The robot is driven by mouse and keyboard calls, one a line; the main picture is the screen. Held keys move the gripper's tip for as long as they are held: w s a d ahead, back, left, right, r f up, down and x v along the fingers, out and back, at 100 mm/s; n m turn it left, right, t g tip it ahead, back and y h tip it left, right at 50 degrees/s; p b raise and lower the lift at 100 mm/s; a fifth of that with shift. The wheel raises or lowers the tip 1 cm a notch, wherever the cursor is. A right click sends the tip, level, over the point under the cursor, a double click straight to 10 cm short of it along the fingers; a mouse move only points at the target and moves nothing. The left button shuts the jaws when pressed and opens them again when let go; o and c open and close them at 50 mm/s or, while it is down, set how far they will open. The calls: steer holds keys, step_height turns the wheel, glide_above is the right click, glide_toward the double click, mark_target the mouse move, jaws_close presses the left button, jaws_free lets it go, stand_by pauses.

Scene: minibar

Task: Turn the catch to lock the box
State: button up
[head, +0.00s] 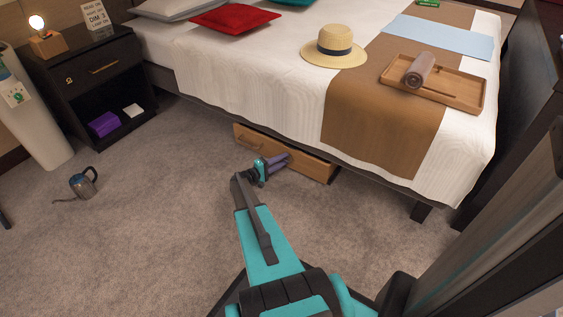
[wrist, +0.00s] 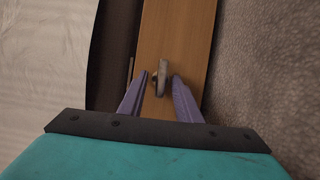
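The box (head: 312,166) is a long, low wooden box or drawer under the side of the bed. Its wooden face also fills the middle of the wrist view (wrist: 180,30). A small metal catch (wrist: 162,70) sits on that face, with its long side running nearly up and down in the wrist view. My gripper (head: 286,158) is at the box front. In the wrist view its two purple fingers (wrist: 159,78) stand apart, one on each side of the catch. I cannot tell whether either finger touches it. The gripper body hides the lower part of the face.
The bed (head: 240,70) overhangs the box, and a bed leg (head: 421,212) stands to the right.

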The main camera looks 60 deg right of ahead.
steer(key=shift+w+a, duration=0.1)
steer(key=p+v, duration=0.3)
steer(key=v, duration=1)
steer(key=shift+a+p, duration=0.25)
steer(key=shift+p, duration=0.1)
steer(key=shift+w, duration=0.1)
